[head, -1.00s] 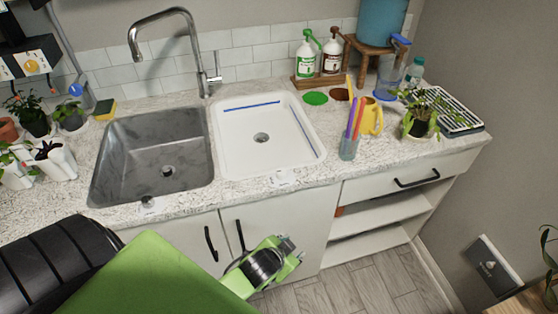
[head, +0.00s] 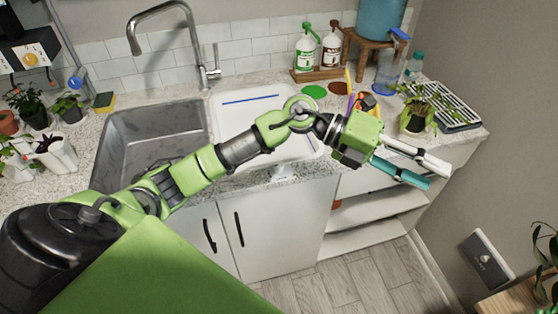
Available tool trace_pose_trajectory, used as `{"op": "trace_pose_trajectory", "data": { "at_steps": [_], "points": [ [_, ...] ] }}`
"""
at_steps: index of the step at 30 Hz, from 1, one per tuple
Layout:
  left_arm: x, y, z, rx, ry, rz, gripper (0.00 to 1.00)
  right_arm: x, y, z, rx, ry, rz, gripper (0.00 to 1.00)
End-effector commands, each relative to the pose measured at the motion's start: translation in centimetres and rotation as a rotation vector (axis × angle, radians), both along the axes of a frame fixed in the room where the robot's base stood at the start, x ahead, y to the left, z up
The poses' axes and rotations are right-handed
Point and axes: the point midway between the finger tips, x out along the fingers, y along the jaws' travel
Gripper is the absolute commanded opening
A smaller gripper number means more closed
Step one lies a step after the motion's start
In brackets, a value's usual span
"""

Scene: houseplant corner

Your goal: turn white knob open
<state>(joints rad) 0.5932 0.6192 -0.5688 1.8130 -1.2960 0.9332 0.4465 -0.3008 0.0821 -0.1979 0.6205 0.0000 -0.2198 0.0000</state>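A small white knob (head: 283,172) sits on the front edge of the counter, just below the white sink basin (head: 262,96). My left arm crosses in front of both sinks, above the knob. My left gripper (head: 431,174) is at the right, in front of the drawer. Its white finger and teal finger point right and are apart, with nothing between them. The gripper is well to the right of the knob and not touching it. My arm hides the front edge of the metal sink (head: 150,140). My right gripper is not in view.
A faucet (head: 190,40) stands behind the sinks. The floor in front is clear.

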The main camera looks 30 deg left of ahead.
Motion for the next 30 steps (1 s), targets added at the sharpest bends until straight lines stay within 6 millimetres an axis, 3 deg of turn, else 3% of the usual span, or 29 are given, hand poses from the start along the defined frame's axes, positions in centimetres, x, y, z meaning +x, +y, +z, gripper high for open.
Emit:
{"op": "trace_pose_trajectory", "data": {
  "at_steps": [3,5,6,9,12,15,20,26,30],
  "points": [
    [0.9,5.9,-4.6,0.405,-0.011,-0.072,0.38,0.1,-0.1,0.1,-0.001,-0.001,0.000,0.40],
    [1.4,10.2,-6.3,0.601,0.015,-0.077,0.38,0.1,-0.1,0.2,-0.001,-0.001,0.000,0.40],
    [1.8,13.3,-7.0,0.724,0.041,-0.067,0.38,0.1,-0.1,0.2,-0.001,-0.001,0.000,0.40],
    [2.2,20.9,-7.2,0.985,0.123,-0.021,0.38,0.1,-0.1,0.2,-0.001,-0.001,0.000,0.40],
    [2.0,26.9,-6.3,1.169,0.207,0.037,0.38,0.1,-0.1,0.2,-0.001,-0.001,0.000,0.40],
    [1.5,30.7,-5.2,1.279,0.272,0.083,0.38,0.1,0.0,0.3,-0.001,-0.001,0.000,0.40],
    [1.0,32.8,-5.1,1.340,0.318,0.108,0.38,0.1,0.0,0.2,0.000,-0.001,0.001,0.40],
    [0.8,32.8,-8.0,1.341,0.322,0.103,0.38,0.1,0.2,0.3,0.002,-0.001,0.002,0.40],
    [0.8,32.8,-10.9,1.340,0.322,0.103,0.38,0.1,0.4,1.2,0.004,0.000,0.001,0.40]
  ]
}}
